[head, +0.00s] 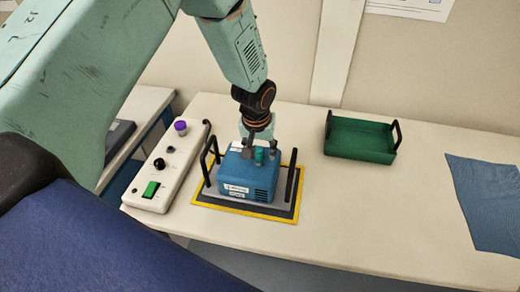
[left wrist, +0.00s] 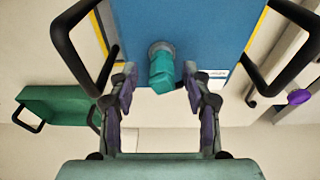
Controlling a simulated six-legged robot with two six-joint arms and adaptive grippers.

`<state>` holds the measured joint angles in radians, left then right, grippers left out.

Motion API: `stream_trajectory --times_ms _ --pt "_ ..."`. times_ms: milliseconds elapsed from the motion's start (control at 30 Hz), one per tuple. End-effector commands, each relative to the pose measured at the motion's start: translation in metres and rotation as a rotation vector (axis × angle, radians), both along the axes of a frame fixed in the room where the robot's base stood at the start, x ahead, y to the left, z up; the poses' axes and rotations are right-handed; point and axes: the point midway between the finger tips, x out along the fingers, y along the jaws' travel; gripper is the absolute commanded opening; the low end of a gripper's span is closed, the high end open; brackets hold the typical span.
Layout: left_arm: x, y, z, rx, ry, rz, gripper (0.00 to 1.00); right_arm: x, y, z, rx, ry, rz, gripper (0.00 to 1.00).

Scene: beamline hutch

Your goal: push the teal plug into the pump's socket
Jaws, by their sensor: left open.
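The teal plug (head: 259,155) stands at the top of the blue pump (head: 262,180). In the left wrist view the teal plug (left wrist: 161,73) sits at a round grey socket (left wrist: 161,48) on the pump's blue face (left wrist: 190,20). I cannot tell how deep it is in. My left gripper (head: 258,146) is over the pump. In the left wrist view its fingers (left wrist: 158,88) are spread on both sides of the plug, with a gap on each side. It is open and holds nothing. My right gripper is not in view.
The pump sits on a grey tray with black handles (head: 292,186) inside a yellow-edged black mat (head: 240,208). A control box (head: 160,170) with a green switch and purple knob stands left. A green tray (head: 358,138) and blue cloth (head: 490,200) lie right. The table between is clear.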

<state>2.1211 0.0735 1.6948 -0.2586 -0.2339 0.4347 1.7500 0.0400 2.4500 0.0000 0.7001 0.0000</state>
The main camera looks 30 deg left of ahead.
Motion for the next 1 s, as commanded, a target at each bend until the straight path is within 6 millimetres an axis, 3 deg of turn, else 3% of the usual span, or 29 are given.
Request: stream_trajectory --times_ms 367,800,1000 --pt "-0.001 0.000 0.008 0.001 -0.002 0.000 0.50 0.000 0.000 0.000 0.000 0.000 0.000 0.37" --pt "-0.016 -0.003 0.087 -0.001 -0.004 0.001 0.50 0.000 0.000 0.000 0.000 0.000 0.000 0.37" --pt "-0.022 -0.004 0.111 0.000 -0.001 0.000 0.50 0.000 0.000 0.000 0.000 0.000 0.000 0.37"
